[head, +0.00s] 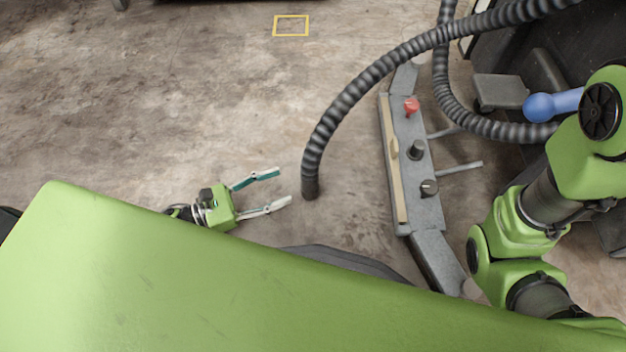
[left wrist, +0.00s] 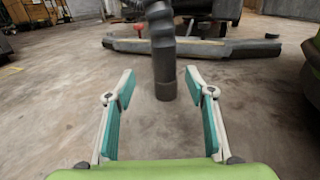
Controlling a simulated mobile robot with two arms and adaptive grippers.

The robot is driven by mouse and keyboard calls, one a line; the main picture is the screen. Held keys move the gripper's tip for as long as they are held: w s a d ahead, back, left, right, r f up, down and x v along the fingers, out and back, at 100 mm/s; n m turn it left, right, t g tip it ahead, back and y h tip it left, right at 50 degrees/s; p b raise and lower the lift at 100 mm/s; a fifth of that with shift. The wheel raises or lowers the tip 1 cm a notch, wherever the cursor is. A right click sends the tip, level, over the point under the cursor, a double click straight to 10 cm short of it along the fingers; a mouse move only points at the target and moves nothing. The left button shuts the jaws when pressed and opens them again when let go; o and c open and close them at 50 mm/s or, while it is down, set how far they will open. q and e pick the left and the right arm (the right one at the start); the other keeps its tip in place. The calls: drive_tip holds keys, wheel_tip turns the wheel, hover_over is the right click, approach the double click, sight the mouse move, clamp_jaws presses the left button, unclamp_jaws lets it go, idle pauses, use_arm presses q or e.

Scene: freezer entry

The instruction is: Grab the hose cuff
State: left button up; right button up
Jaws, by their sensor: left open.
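The hose cuff (head: 310,187) is the dark sleeve at the lower end of a grey ribbed hose (head: 345,100) that hangs down in the head view. My left gripper (head: 285,187) is open and empty, just left of the cuff, with its fingers pointing towards it. In the left wrist view the cuff (left wrist: 165,83) stands upright beyond and between the two open fingertips (left wrist: 163,88), apart from them. My right arm shows at the right of the head view, but its gripper cannot be made out.
A grey bar-shaped panel (head: 425,185) with a red knob (head: 411,106) and dark knobs stands right of the hose. A second ribbed hose (head: 445,85) curves behind it. A yellow square (head: 291,26) marks the floor.

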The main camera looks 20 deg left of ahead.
sight(309, 179)
use_arm(q)
drive_tip(key=x, duration=0.3)
drive_tip(key=shift+w+d+b, duration=0.15)
drive_tip(key=shift+d+b, duration=0.05)
drive_tip(key=shift+b, duration=0.2)
drive_tip(key=b+x, duration=0.2)
drive_tip(key=x, duration=0.1)
drive_tip(key=b+x, duration=0.1)
drive_tip(key=shift+d+f, duration=0.3)
drive_tip(key=shift+d, duration=0.2)
drive_tip(key=shift+w+d+r, duration=0.15)
drive_tip(key=shift+d, duration=0.15)
drive_tip(key=c, duration=1.3)
